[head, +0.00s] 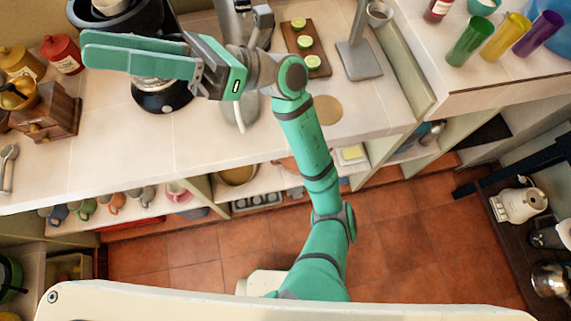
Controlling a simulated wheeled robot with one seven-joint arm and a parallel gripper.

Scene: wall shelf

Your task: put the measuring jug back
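I cannot clearly identify the measuring jug in the head view. A pale, shiny object (240,112) on the counter is partly hidden by my arm, and I cannot tell what it is. My gripper (86,50) is above the back left of the counter, with its long green fingers pointing left. The fingers overlap from this angle, so their gap is unclear. I see nothing clearly held between them. They partly cover a dark round appliance (162,98) below.
A wooden grinder (50,115) and a red jar (62,54) stand at left. A board with cut limes (305,47) and a grey stand (358,60) are at the back. Coloured cups (470,40) stand at right. Mugs (115,202) fill a shelf below the counter. The front counter is mostly clear.

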